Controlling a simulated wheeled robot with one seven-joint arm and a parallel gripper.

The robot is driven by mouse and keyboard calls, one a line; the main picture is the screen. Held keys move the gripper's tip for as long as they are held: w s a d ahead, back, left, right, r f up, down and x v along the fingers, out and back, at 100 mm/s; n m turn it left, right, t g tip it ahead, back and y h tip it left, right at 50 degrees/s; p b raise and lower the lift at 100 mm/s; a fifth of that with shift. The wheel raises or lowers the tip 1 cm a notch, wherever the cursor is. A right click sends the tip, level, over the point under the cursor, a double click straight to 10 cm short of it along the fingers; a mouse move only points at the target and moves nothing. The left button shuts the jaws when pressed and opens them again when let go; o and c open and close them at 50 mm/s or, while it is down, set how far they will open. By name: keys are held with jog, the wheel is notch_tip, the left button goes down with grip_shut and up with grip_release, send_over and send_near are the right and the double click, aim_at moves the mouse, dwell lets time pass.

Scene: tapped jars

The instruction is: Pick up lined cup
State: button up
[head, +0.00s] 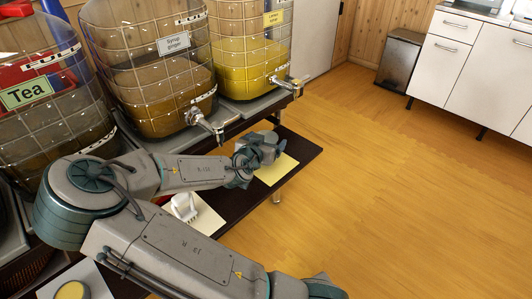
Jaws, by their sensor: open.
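My gripper (268,145) is at the far end of the dark lower shelf, above a yellow mat (281,170). It is open, and I see no cup between its fingers, though the arm hides part of that spot. A small white cup (184,207) with what look like ridges or lines stands on a pale mat (208,220), left of and nearer than the gripper. Another cup with a yellow top or contents (72,291) is at the bottom left on a pale mat. I cannot tell for certain which one is the lined cup.
Large tapped jars stand on the upper shelf: one labelled Tea (40,110), a brown syrup one (150,65) and a yellow one (252,45). Metal taps (208,124) stick out over the lower shelf. The wooden floor (400,190) to the right is clear, with white cabinets (470,70) beyond.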

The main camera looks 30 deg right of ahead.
jog(key=shift+w+d, duration=0.2)
jog(key=c, duration=1)
jog(key=shift+c, duration=0.3)
